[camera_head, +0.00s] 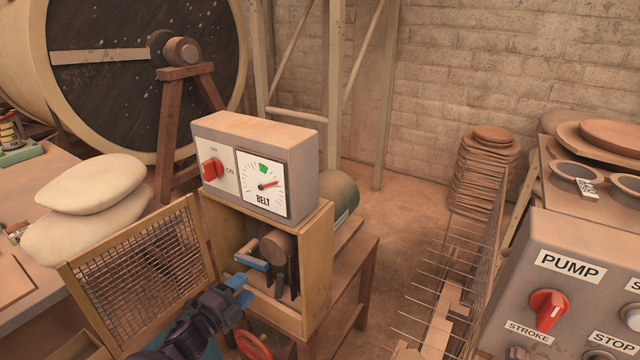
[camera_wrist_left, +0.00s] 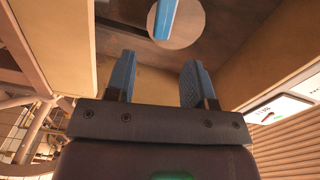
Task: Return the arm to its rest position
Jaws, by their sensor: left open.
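My left gripper (camera_head: 240,290) is in front of the open wooden cabinet under the belt box, low and left of its opening. Its two blue fingers are apart with nothing between them; they also show in the left wrist view (camera_wrist_left: 158,80). A blue handle (camera_head: 252,262) inside the cabinet lies just beyond the fingertips. In the left wrist view a blue bar (camera_wrist_left: 166,18) in front of a pale disc shows ahead of the fingers, apart from them. My right gripper is in neither view.
The mesh door (camera_head: 145,272) stands open left of my arm. The belt box (camera_head: 255,165) with red switch and dial sits on the cabinet (camera_head: 318,265). A red wheel (camera_head: 253,345) is below. A wire rack (camera_head: 450,290) and the pump panel (camera_head: 565,290) stand right.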

